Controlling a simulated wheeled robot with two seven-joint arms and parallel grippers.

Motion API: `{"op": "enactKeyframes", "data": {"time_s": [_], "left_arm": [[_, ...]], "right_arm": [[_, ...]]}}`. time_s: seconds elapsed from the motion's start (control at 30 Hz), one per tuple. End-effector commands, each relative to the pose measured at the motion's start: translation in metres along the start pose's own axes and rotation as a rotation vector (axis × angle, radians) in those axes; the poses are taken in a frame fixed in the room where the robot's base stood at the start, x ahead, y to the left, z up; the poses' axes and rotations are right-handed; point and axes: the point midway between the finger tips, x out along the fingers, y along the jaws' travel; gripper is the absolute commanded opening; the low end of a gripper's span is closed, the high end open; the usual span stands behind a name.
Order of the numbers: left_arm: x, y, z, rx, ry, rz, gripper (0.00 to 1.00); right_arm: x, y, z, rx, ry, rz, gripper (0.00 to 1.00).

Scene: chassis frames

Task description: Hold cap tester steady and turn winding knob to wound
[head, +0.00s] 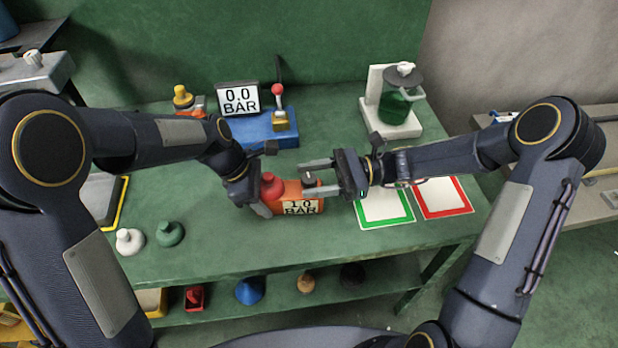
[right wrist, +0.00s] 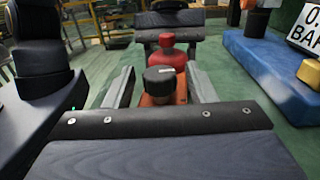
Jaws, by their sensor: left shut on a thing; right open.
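The orange cap tester (head: 290,190) stands on the green bench, with a "1.0 BAR" display on its front. A red cap (head: 271,187) is on its left part; it also shows in the right wrist view (right wrist: 167,68). The dark winding knob (right wrist: 160,80), with a pale mark on top, sits on the tester's near side in the right wrist view. My left gripper (head: 262,208) is shut on the tester's left end. My right gripper (head: 322,178) is open, with its fingers on either side of the knob, apart from it.
A blue unit (head: 258,130) with a "0.0 BAR" display and red-topped lever stands behind. A green jar (head: 396,105) on a white stand is at back right. Green-framed (head: 385,222) and red-framed mats (head: 443,212) lie right. White (head: 128,242) and green caps (head: 169,234) sit left.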

Motion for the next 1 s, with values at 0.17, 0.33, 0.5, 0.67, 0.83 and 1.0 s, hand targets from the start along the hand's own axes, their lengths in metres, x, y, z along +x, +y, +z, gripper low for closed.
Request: {"op": "enactKeyframes", "data": {"time_s": [0.17, 0.33, 0.5, 0.67, 0.83, 1.0], "left_arm": [[-0.0003, 0.0002, 0.0002, 0.000, 0.000, 0.001, 0.18], [-0.0003, 0.0002, 0.0003, 0.000, 0.000, 0.001, 0.18], [-0.0003, 0.0002, 0.0003, 0.000, -0.001, 0.001, 0.18], [-0.0003, 0.0002, 0.0003, 0.000, 0.000, 0.001, 0.18], [-0.0003, 0.0002, 0.0003, 0.000, 0.000, 0.001, 0.18], [-0.0003, 0.0001, 0.0003, 0.001, -0.001, 0.000, 0.18]], "right_arm": [[0.0096, 0.0002, 0.0001, 0.001, 0.000, -0.001, 0.51], [0.0101, 0.0001, 0.0000, 0.001, 0.000, -0.001, 0.51], [0.0099, 0.0000, 0.0000, 0.001, 0.000, -0.001, 0.39], [0.0097, 0.0000, 0.0000, 0.001, 0.000, -0.002, 0.18], [0.0094, 0.0001, 0.0000, 0.001, 0.000, -0.014, 0.07], [0.0092, 0.0005, 0.0000, 0.003, 0.000, -0.118, 0.07]]}}
